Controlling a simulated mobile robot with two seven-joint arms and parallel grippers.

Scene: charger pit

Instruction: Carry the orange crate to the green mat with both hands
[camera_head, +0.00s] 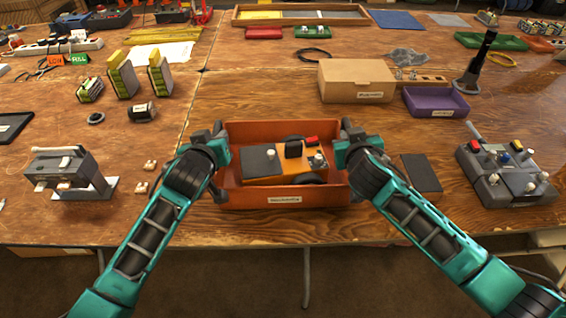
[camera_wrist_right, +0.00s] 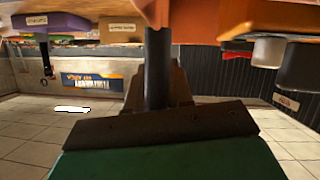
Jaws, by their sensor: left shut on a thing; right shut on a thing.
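The orange crate (camera_head: 250,199) sits at the near middle of the wooden table, close to its front edge. It holds a controller with an orange and dark top (camera_head: 262,162) and some dark pieces. My left gripper (camera_head: 221,148) is shut on the crate's left side wall. My right gripper (camera_head: 345,148) is shut on its right side wall. The fingers partly hide the rim at both sides. In the right wrist view, an orange part of the crate (camera_wrist_right: 160,10) shows at the top. I cannot make out a green mat in either view.
Right of the crate are a dark flat block (camera_head: 421,173) and a grey control box (camera_head: 507,174). A cardboard box (camera_head: 356,80) and a purple tray (camera_head: 436,101) stand behind. A grey device (camera_head: 68,172) stands at left. Bare tabletop lies behind the crate.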

